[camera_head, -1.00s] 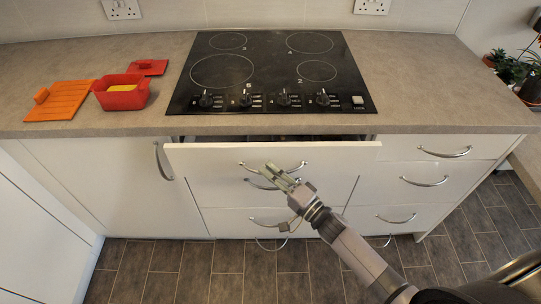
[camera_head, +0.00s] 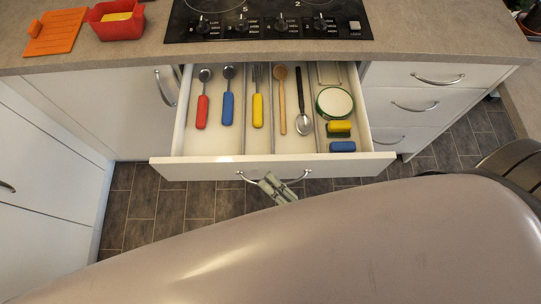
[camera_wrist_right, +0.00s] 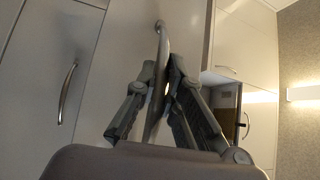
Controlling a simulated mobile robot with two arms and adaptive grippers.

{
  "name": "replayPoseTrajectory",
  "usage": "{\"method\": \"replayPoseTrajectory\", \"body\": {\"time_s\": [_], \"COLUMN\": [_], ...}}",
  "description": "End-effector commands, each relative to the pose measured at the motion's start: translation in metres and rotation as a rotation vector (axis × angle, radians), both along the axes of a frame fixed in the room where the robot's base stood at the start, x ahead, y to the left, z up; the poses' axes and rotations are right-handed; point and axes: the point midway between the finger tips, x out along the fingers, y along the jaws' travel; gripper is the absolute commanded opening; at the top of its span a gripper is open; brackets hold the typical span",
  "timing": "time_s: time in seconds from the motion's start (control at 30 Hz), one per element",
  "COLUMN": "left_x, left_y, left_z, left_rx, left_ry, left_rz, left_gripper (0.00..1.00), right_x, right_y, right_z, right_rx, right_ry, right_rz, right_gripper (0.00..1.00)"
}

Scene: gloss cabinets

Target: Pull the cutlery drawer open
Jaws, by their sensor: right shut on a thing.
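The cutlery drawer (camera_head: 200,169) is pulled well out below the hob. Its compartments show utensils with red, blue and yellow handles, a wooden spoon, a dark-handled spoon and a white round thing with a green rim. My right gripper (camera_head: 272,182) is at the curved metal drawer handle (camera_head: 297,178), in front of the drawer face. In the right wrist view the fingers (camera_wrist_right: 159,80) are shut on the handle (camera_wrist_right: 161,38), which runs between them. My own arm covers the lower part of the head view. My left gripper is not in view.
The black hob (camera_head: 275,22) is set in the worktop (camera_head: 120,47). A red dish (camera_head: 116,22) and an orange board (camera_head: 54,33) lie at the left. Closed drawers (camera_head: 415,76) stand to the right and a closed cupboard (camera_head: 112,105) to the left. The dark tiled floor (camera_head: 158,208) is clear.

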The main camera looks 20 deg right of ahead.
Motion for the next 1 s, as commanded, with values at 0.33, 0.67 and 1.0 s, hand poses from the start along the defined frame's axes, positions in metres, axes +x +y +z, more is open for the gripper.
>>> {"method": "replayPoseTrajectory", "body": {"time_s": [0.33, 0.67, 1.0], "left_x": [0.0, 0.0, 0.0], "left_y": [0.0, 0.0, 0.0], "left_z": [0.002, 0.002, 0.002], "left_rx": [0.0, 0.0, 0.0], "left_ry": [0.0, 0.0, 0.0], "left_rz": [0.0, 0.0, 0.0], "left_gripper": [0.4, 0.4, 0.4], "right_x": [-0.035, -0.038, -0.037], "right_y": [0.009, 0.01, 0.01], "right_z": [-0.003, -0.003, -0.002], "right_rx": [-0.008, -0.008, -0.005], "right_ry": [0.005, 0.004, 0.003], "right_rz": [0.001, 0.001, 0.001], "right_gripper": [0.0, 0.0, 0.24]}}
